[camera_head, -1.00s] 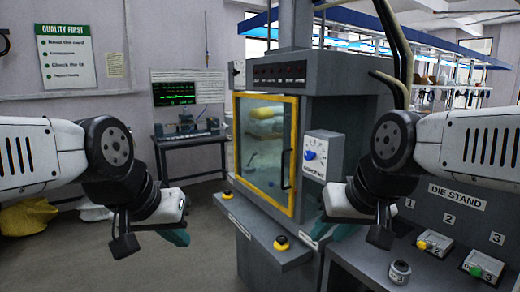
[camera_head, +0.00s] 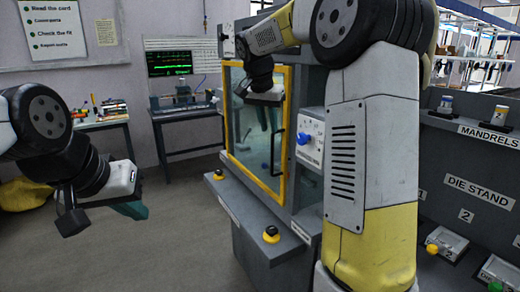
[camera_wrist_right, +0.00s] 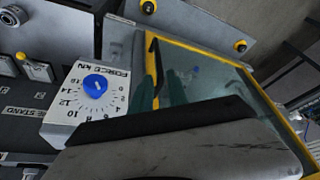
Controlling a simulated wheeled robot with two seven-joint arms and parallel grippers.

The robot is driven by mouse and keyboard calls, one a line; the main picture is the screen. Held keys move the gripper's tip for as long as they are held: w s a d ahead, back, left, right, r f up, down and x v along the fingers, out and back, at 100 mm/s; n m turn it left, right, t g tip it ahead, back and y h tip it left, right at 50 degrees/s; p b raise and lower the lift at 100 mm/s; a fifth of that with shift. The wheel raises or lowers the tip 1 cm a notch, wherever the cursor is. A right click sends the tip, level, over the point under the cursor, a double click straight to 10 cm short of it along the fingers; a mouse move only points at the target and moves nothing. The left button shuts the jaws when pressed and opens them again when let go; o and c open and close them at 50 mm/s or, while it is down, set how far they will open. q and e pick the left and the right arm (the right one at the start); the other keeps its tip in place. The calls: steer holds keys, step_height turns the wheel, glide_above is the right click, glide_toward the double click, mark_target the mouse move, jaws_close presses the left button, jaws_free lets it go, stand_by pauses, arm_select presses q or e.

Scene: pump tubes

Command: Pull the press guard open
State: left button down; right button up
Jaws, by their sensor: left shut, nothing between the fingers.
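The press guard (camera_head: 287,120) is a clear panel in a yellow frame on the front of the grey press, and it looks closed. Its dark bar handle (camera_head: 273,152) stands on the right side of the panel. My right gripper is over the upper part of the guard in the head view, with its fingers hard to make out. In the right wrist view its teal fingers (camera_wrist_right: 163,88) are apart, close to the handle (camera_wrist_right: 151,50); I see no grip on it. My left gripper (camera_head: 132,209) is shut and empty, left of the press.
A control box with a blue knob (camera_head: 303,138) sits right of the guard. A yellow and black button (camera_head: 271,234) is on the ledge below. The die stand (camera_head: 478,190) with small fixtures lies at the right. Open floor (camera_head: 180,240) lies left of the press.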

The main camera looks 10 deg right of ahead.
mark_target(273, 148)
steer(key=x, duration=1.1)
steer(key=shift+f, duration=0.35)
jaws_close()
steer(key=shift+r, duration=0.1)
stand_by(0.7)
